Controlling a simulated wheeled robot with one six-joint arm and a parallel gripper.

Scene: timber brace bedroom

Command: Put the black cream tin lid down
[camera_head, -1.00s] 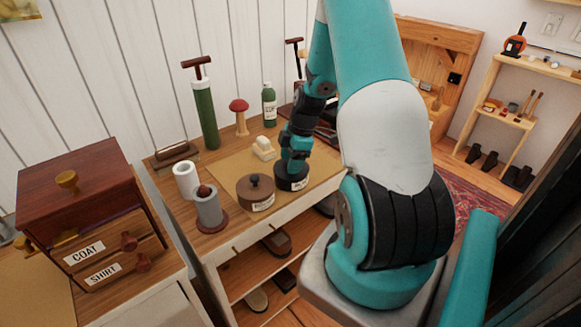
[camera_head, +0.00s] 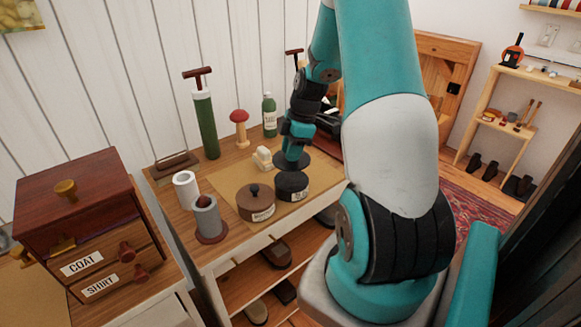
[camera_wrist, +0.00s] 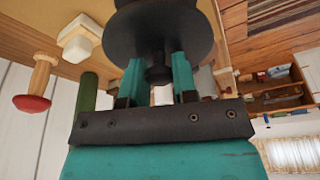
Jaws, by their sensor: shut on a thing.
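The black cream tin lid (camera_head: 304,163) is a dark disc with a knob. My gripper (camera_head: 297,146) is shut on that knob and holds the lid level just behind and above the open-looking black cream tin (camera_head: 292,187). In the wrist view the lid (camera_wrist: 160,38) fills the top middle, its knob between the two teal fingers of my gripper (camera_wrist: 158,78). I cannot tell whether the lid touches the mat. The tin stands upright on the tan mat (camera_head: 235,165) and carries a white label; its inside is hard to see.
A brown lidded tin (camera_head: 256,203) stands left of the black tin. A cream block-like brush (camera_head: 262,157), red-topped mushroom (camera_head: 239,128), green bottle (camera_head: 269,116) and green cylinder (camera_head: 206,125) stand behind. Grey and white rolls are at left. The mat's right part looks clear.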

